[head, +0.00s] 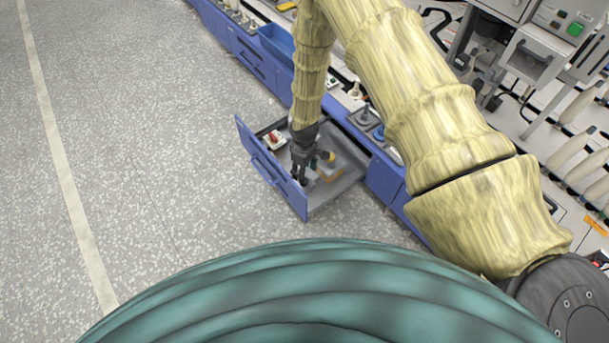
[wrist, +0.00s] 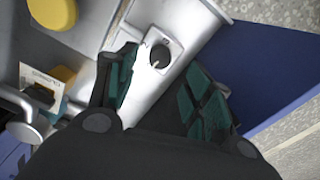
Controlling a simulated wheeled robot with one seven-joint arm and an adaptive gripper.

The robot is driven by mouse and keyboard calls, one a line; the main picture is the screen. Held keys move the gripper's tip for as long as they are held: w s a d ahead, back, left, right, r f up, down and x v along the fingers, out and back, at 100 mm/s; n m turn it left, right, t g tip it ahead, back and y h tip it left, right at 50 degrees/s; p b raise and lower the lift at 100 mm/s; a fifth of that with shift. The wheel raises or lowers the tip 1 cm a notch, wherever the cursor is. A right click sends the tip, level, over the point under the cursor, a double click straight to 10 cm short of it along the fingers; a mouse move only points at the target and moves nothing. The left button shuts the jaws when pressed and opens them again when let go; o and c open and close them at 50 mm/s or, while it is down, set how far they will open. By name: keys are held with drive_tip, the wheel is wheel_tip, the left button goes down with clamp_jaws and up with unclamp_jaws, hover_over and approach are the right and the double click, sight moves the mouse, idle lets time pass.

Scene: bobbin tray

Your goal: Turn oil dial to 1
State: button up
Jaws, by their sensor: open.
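My gripper (head: 301,176) reaches down into an open blue drawer (head: 262,165), close to its front panel. In the wrist view my gripper (wrist: 160,78) is open, with dark teal pads apart and nothing seen held between them. Just beyond the fingertips is a grey metallic part with a small pale plate and a dark round spot (wrist: 160,54) with a white mark at its edge. I cannot tell for sure whether this is the oil dial. No number 1 is readable. My arm and gripper hide part of the drawer.
A yellow round part (wrist: 55,18) and a small printed label (wrist: 43,80) lie to the left in the wrist view. A white box with a red top (head: 272,138) sits in the drawer's left part. A blue bin (head: 276,43) stands behind. The floor in front is clear.

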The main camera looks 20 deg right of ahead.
wheel_tip(320, 180, up, 6)
idle(0.4)
idle(0.5)
